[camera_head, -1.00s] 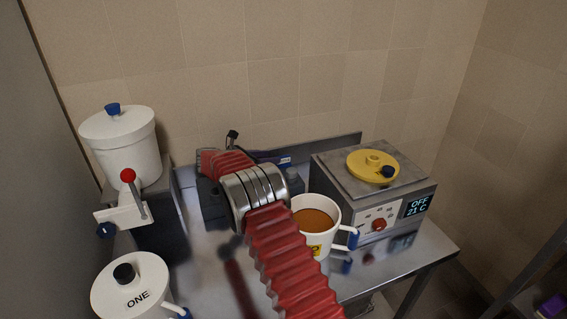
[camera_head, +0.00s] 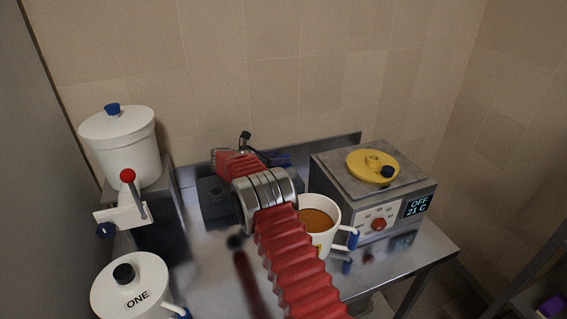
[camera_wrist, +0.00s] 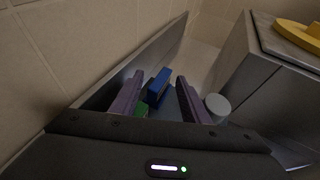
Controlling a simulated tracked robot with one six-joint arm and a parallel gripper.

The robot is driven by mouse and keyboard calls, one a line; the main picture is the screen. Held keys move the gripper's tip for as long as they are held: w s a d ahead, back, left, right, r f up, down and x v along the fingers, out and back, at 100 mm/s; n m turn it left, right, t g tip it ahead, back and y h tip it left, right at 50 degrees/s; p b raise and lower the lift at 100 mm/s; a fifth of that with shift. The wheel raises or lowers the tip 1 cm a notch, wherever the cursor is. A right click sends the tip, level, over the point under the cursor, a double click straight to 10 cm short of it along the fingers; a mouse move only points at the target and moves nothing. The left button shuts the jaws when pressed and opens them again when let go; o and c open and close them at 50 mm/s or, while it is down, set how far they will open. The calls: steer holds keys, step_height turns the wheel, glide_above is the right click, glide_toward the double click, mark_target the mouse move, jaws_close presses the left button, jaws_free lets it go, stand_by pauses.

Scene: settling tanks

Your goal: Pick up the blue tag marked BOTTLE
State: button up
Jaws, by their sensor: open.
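In the wrist view a blue block-like piece (camera_wrist: 158,86), likely the blue tag, stands between and beyond my fingers. Its marking cannot be read. My gripper (camera_wrist: 159,77) is open, with a purple-grey finger on either side of the blue piece and nothing held. Whether the fingers touch it cannot be told. In the head view a bit of blue (camera_head: 283,160) shows behind my arm by the table's back ledge. My arm hides most of the gripper there.
A green piece (camera_wrist: 141,110) lies by the left finger and a grey round-topped item (camera_wrist: 217,106) by the right. A white mug of brown liquid (camera_head: 318,222) stands close to my arm. A heater box (camera_head: 372,195) reading OFF 21 C stands right. White pots (camera_head: 128,150) stand left.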

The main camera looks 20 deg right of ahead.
steer(key=shift+c, duration=0.7)
jaws_close()
steer(key=shift+r, duration=0.1)
step_height(320, 180, up, 10)
stand_by(0.3)
stand_by(0.5)
